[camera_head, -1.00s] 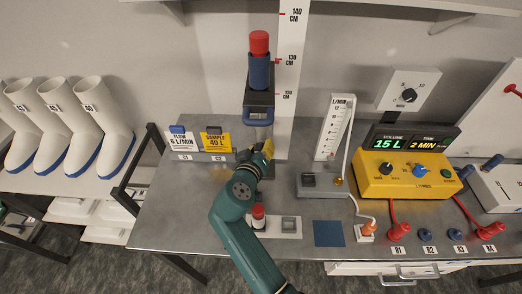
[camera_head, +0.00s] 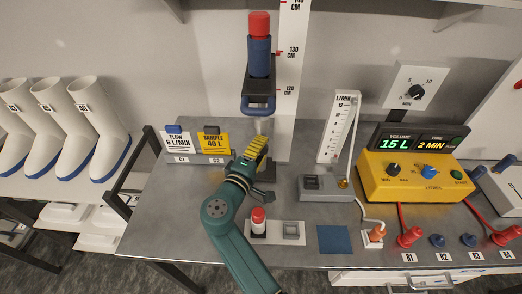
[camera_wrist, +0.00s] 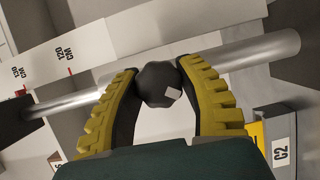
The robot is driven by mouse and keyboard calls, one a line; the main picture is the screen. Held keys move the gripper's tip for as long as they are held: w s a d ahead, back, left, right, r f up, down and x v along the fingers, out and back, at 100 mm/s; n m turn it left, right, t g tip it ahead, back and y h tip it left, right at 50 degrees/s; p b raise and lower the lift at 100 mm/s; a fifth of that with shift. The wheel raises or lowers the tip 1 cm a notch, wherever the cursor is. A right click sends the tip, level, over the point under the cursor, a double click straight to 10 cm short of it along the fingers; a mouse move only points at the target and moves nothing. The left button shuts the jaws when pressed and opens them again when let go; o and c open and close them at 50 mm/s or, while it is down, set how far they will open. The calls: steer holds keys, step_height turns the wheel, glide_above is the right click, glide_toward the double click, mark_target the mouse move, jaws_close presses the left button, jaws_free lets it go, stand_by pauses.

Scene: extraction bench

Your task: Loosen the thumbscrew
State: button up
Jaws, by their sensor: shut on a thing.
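The thumbscrew (camera_wrist: 158,84) is a black faceted knob with a small pale patch, in front of a metal post (camera_wrist: 62,105) in the wrist view. My gripper (camera_wrist: 157,86) has its yellow ribbed fingers on both sides of the knob, shut on it. In the head view my gripper (camera_head: 257,150) is at the lower part of the post, below the blue holder (camera_head: 258,103) that carries a red-capped blue cylinder (camera_head: 259,58). The thumbscrew cannot be made out there, behind the fingers.
A height scale (camera_head: 287,75) stands behind the post. Flow and sample cards (camera_head: 215,143) are left of my gripper. A flow gauge (camera_head: 338,128) and yellow control box (camera_head: 410,178) stand right.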

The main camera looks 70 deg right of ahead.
steer(key=n+h+b, duration=0.1)
steer(key=n, duration=0.2)
steer(key=shift+f, duration=0.1)
steer(key=shift+n+h+b, duration=0.35)
steer(key=shift+n+h, duration=0.15)
steer(key=shift+n, duration=0.6)
steer(key=shift+n+t, duration=0.3)
steer(key=shift+t, duration=0.1)
steer(key=o, duration=1.2)
steer(key=a, duration=0.4)
steer(key=a+f, duration=0.1)
steer(key=a, duration=0.7)
steer(key=shift+s+f, duration=0.1)
steer(key=shift+f, duration=0.3)
